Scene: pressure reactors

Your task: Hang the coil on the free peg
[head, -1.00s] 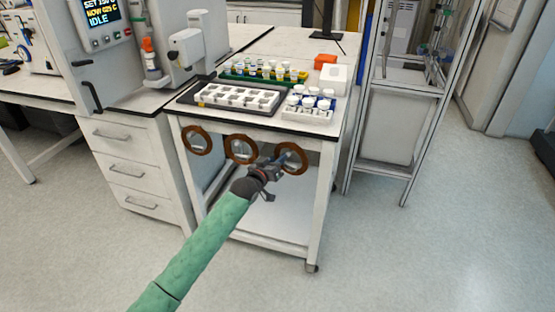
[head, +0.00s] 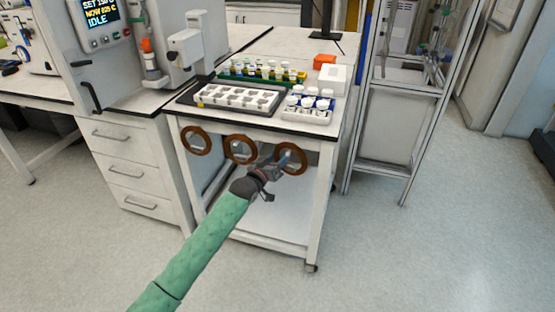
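Three brown ring-shaped coils hang in a row along the front of the white bench, just below its top. They are a left coil (head: 184,141), a middle coil (head: 228,150) and a right coil (head: 304,161). Small pale pegs seem to show inside the rings, but they are too small to make out clearly. My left gripper (head: 279,160) reaches up to the left side of the right coil, with its fingers overlapping the ring. I cannot tell whether they grip it or are only beside it. My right gripper is out of view.
On the bench top stand a black-edged tray with white holders (head: 205,99), a green rack of vials (head: 262,72), a rack of white-capped bottles (head: 305,115) and a white box (head: 333,78). A glass-fronted frame (head: 395,130) stands to the right. The floor in front is clear.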

